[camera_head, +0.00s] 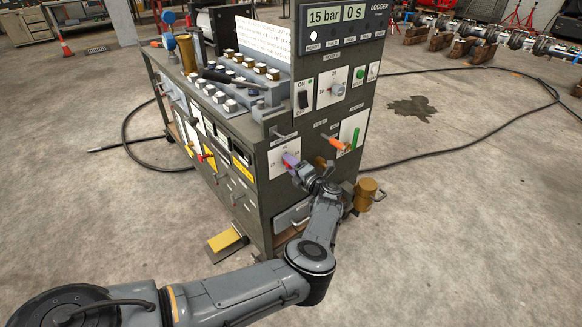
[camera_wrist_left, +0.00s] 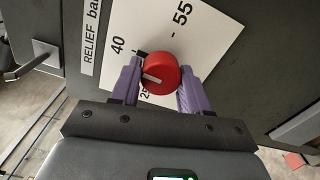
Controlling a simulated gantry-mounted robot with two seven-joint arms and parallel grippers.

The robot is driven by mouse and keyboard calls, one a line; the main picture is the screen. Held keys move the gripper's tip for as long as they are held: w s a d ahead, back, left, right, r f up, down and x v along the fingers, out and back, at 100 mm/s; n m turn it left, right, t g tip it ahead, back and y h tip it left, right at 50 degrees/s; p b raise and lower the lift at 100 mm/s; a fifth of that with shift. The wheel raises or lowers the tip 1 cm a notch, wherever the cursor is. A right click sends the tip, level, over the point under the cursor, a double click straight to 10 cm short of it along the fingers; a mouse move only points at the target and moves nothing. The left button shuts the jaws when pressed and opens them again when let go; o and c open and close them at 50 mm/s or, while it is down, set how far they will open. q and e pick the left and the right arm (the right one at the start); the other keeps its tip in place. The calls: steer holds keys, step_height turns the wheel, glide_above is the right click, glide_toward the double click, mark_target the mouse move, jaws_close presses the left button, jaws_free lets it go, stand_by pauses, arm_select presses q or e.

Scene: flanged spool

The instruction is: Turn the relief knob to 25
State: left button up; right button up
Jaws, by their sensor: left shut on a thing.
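The red relief knob (camera_wrist_left: 163,70) sits on a white scale plate (camera_wrist_left: 205,35) labelled "RELIEF bar" in the left wrist view. Marks 40 and 55 are readable, and 25 is partly covered beside the knob. The white line on the knob points to the left of that picture, toward the side between 40 and 25. My left gripper (camera_head: 291,161) is at the near face of the grey console, its purple fingers over the relief plate. In the left wrist view the fingers stand on both sides of the knob, shut on it. The right gripper is not in view.
The console (camera_head: 262,200) carries an orange handle (camera_head: 332,141) right of the gripper, a dial (camera_head: 337,89) above, and a display (camera_head: 340,15) reading 15 bar and 0 s. A brass cylinder (camera_head: 366,194) stands at its lower right. A yellow pedal (camera_head: 224,240) lies on the floor.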

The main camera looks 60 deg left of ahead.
arm_select(q)
steer(key=n+b, duration=0.1)
steer(key=n, duration=0.4)
steer(key=shift+f+n+b, duration=0.15)
steer(key=shift+n+b, duration=0.15)
steer(key=n+b, duration=0.1)
steer(key=n, duration=0.3)
steer(key=shift+w+f+n, duration=0.1)
steer(key=shift+n, duration=0.2)
steer(key=n+b, duration=0.1)
steer(key=n, duration=0.3)
steer(key=shift+w, duration=0.1)
steer(key=shift+w+n+b, duration=0.1)
steer(key=shift+n+b, duration=0.35)
steer(key=shift+n, duration=1.75)
steer(key=o, duration=1)
